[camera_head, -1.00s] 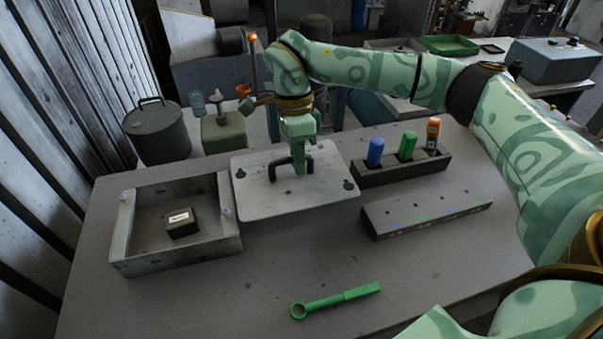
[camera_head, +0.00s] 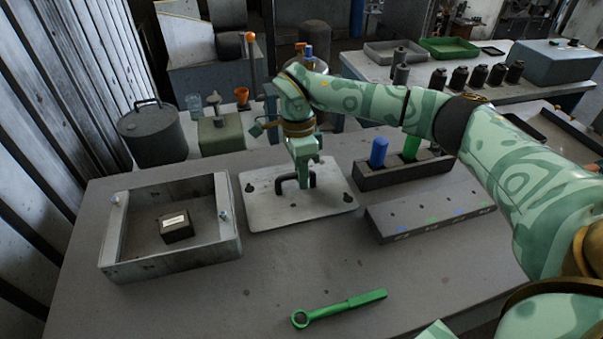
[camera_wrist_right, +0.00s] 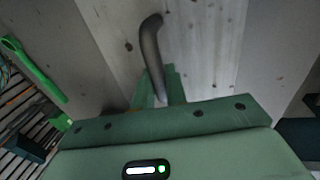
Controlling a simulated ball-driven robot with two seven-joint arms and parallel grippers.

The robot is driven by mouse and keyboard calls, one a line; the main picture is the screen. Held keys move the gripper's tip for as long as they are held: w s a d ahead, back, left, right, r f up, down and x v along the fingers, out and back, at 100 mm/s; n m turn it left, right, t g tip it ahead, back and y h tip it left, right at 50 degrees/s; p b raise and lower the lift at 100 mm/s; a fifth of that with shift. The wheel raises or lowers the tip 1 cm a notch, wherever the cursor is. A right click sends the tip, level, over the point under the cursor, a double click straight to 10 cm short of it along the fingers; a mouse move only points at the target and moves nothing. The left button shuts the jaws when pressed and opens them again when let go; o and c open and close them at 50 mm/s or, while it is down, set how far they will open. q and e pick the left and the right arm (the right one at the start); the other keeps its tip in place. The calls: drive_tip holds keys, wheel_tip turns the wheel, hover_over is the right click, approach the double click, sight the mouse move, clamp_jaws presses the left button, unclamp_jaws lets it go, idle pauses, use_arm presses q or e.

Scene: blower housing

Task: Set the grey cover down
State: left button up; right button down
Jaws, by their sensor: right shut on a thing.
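The grey cover (camera_head: 325,203) is a flat plate with a black handle (camera_head: 312,181) and dark knobs or holes near its sides. It is level, right of the open housing (camera_head: 170,264), at or just above the bench; I cannot tell if it touches. My right gripper (camera_head: 304,184) points down and is shut on the handle. The wrist view shows the handle (camera_wrist_right: 151,52) between the green fingers (camera_wrist_right: 160,88), with the pale cover (camera_wrist_right: 205,45) behind. The housing holds a small black labelled box (camera_head: 176,228). My left gripper is not in view.
A dark rack (camera_head: 400,174) with blue and green cylinders stands right of the cover, close behind a grey block with holes (camera_head: 430,215). A green ring wrench (camera_head: 340,307) lies in front. The bench between wrench and housing is clear.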

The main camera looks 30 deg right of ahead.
drive_tip(key=c, duration=1.4)
unclamp_jaws()
drive_tip(key=shift+f, duration=0.1)
wheel_tip(320, 180, up, 12)
drive_tip(key=w+p, duration=0.2)
drive_tip(key=p, duration=0.1)
drive_tip(key=shift+w+d, duration=0.15)
drive_tip(key=shift+d, duration=0.1)
